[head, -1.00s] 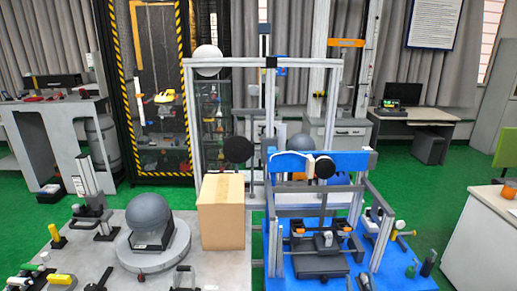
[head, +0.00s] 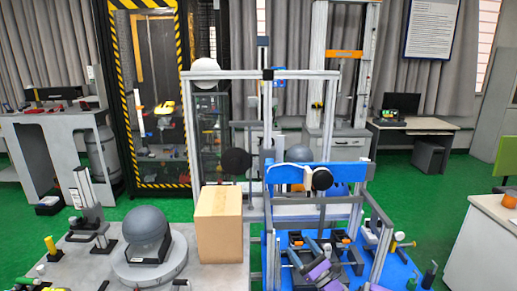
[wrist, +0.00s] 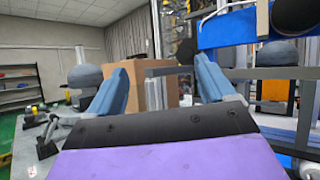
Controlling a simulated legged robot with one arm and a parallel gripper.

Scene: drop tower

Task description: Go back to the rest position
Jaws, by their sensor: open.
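My gripper (head: 306,249) shows at the bottom right of the head view, with purple parts and grey-blue fingers, in front of the blue-based drop tower frame (head: 290,174). In the wrist view my gripper (wrist: 162,76) has its two blue-grey fingers spread wide, with nothing between them. The cardboard box (head: 219,226) stands beyond the fingers and also shows between them in the wrist view (wrist: 150,72). The rest position itself is not marked in any view.
A dark grey ball (head: 144,218) sits on a round stand on the grey table (head: 215,276), left of the box. The frame's blue beam and uprights stand close to my gripper. A white cabinet (head: 490,240) is at right; green floor (head: 420,185) lies open before it.

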